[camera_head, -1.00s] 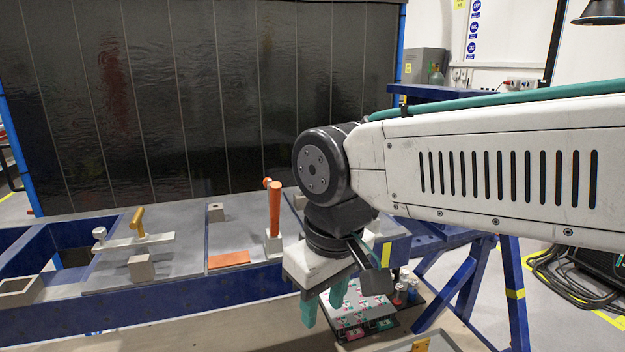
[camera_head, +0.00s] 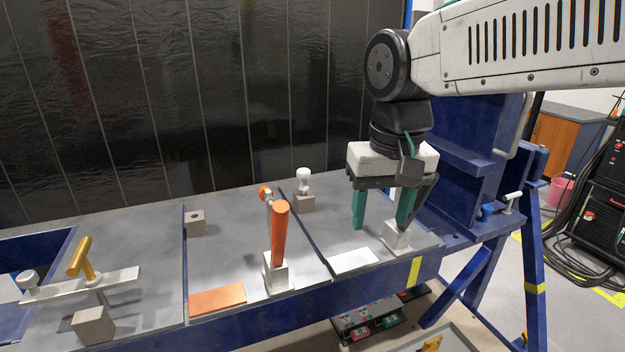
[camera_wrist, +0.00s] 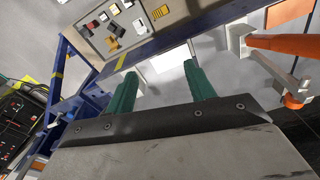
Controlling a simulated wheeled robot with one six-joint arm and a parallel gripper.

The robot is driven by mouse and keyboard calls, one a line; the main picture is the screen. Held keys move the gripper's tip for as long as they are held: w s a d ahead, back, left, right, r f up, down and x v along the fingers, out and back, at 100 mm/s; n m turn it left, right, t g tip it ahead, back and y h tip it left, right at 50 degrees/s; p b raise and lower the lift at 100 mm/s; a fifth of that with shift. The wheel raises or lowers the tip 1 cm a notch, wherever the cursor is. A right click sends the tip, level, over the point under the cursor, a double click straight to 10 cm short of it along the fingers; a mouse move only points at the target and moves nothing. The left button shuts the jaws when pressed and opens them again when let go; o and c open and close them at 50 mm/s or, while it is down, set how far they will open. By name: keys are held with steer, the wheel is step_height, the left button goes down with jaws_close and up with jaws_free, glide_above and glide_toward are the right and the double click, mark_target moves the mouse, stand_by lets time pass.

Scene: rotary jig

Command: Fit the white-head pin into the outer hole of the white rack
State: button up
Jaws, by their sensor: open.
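The white-head pin (camera_head: 303,176) stands upright with its round white head up, on a grey block (camera_head: 305,204) at the back of the table. The white rack has its pale base block (camera_head: 396,238) at the right of the table; its upright is largely hidden behind my gripper, and its outer hole cannot be made out. My gripper (camera_head: 380,227) points down with its green fingers apart and nothing seen held. It is right of and nearer than the pin, beside or in front of the rack. In the wrist view the open fingers (camera_wrist: 160,70) hang above the table.
The orange rack (camera_head: 279,235), with an orange-headed pin, stands left of my gripper. A rack with a gold handle (camera_head: 80,256) is farther left. White (camera_head: 353,261) and orange (camera_head: 217,300) plates lie along the front. A dark wall closes the back.

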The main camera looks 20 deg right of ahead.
steer(key=w+a+r+m, duration=0.1)
steer(key=w+r+m, duration=0.15)
steer(key=w, duration=1.15)
steer(key=m+g, duration=0.1)
steer(key=m, duration=0.3)
glide_above(304, 181)
step_height(304, 181, down, 2)
steer(key=shift+d+f, duration=0.1)
steer(key=shift+w+f, duration=0.25)
steer(key=shift+f, duration=0.1)
step_height(304, 181, down, 7)
steer(key=shift+w+f, duration=0.1)
steer(key=shift+w, duration=0.05)
steer(key=c, duration=1.1)
steer(key=shift+o, duration=0.2)
